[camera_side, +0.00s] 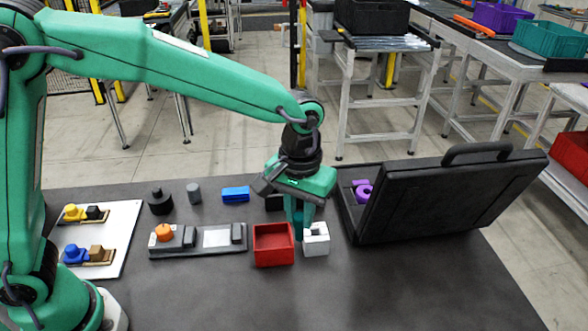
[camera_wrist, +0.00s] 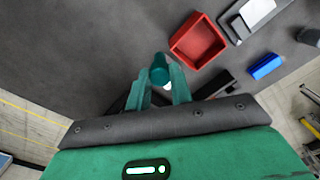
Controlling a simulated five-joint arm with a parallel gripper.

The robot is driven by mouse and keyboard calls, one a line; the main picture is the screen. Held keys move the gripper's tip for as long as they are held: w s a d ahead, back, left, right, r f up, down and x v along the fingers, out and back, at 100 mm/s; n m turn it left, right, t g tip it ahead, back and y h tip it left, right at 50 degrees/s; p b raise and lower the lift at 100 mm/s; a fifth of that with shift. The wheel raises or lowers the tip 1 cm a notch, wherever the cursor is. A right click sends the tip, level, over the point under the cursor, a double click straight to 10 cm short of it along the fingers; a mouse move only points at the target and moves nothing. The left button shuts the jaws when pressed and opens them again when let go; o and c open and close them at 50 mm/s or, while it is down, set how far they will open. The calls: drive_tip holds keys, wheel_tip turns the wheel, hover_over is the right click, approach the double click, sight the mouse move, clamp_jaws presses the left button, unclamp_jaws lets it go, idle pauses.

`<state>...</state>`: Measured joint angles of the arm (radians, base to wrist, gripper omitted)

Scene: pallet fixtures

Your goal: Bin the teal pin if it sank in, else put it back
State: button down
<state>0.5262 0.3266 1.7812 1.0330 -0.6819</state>
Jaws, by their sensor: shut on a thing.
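My gripper (camera_side: 302,218) points down beside the red bin, at the white block (camera_side: 318,241). Its fingers are shut on the teal pin, whose round end (camera_wrist: 159,72) shows between the fingertips (camera_wrist: 161,84) in the wrist view. In the side view the pin is hard to tell from my teal fingers. Only a sliver of white shows below the fingers in the wrist view. I cannot tell whether the pin is in the block or above it. The open red bin (camera_side: 273,258) stands just left of the block; it also shows in the wrist view (camera_wrist: 181,52) and looks empty.
An open black case (camera_side: 440,205) with a purple part (camera_side: 363,192) stands to the right. A dark tray (camera_side: 200,252) with an orange knob lies left of the bin. A blue block (camera_side: 236,194) lies behind. The table front is clear.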

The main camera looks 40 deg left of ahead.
drive_tip(key=w+a+f, duration=0.1)
drive_tip(key=a, duration=0.5)
drive_tip(key=shift+a+f, duration=0.2)
drive_tip(key=shift+f, duration=0.05)
drive_tip(key=shift+w, duration=0.1)
wheel_tip(320, 180, down, 6)
idle(0.4)
drive_tip(key=c, duration=1.2)
unclamp_jaws()
drive_tip(key=shift+o, duration=0.2)
